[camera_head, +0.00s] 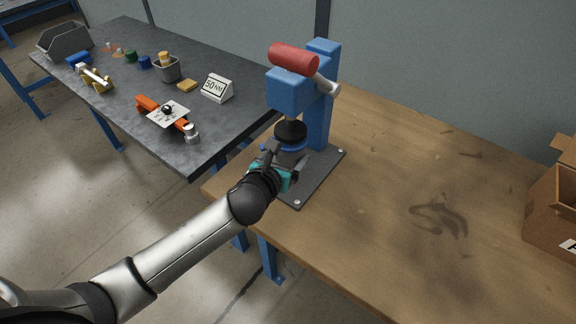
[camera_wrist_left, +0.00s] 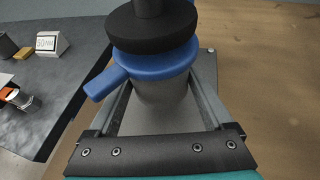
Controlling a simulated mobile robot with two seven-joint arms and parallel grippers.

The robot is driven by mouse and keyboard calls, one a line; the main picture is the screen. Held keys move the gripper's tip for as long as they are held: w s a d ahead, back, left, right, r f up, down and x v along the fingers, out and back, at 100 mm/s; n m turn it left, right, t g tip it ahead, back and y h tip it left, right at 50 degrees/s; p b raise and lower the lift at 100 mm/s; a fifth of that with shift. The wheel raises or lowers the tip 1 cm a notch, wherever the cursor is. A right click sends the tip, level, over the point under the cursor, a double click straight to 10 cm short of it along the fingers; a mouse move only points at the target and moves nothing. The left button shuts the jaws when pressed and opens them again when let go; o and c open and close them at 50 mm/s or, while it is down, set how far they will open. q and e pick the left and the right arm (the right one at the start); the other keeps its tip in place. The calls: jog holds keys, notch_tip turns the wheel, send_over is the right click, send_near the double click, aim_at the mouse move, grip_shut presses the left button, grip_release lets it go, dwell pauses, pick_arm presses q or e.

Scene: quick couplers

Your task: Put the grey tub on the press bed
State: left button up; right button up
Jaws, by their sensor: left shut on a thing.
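The grey tub (camera_wrist_left: 165,98) shows in the left wrist view as a grey round body under a blue lid or ring (camera_wrist_left: 160,63) with a tab pointing left. My left gripper (camera_head: 287,161) is shut on the tub, one finger on each side. The blue press (camera_head: 322,95) stands on the wooden bench, its black ram pad (camera_head: 290,131) directly above the blue lid. The dark press bed (camera_head: 320,171) lies below. In the head view my gripper hides most of the tub. I cannot tell whether its base touches the bed. My right gripper is not in view.
The press has a red-gripped lever (camera_head: 294,57). A cardboard box (camera_head: 553,222) stands at the bench's right edge. The dark table (camera_head: 225,117) on the left holds a white sign (camera_head: 217,87), an orange tool (camera_head: 150,104), a grey container (camera_head: 168,72) and other small parts. The bench middle is clear.

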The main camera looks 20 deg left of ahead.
aim_at(288, 165)
pick_arm(q)
jog(key=shift+w+f+b, duration=0.1)
jog(key=shift+f+b, duration=0.75)
jog(key=shift+f, duration=0.95)
jog(key=shift+r, duration=0.1)
jog(key=o, duration=1.2)
jog(key=shift+f, duration=0.2)
jog(key=shift+o, duration=0.2)
jog(key=shift+r, duration=0.2)
jog(key=p+v, duration=0.2)
jog(key=v, duration=1)
jog(key=shift+p, duration=0.4)
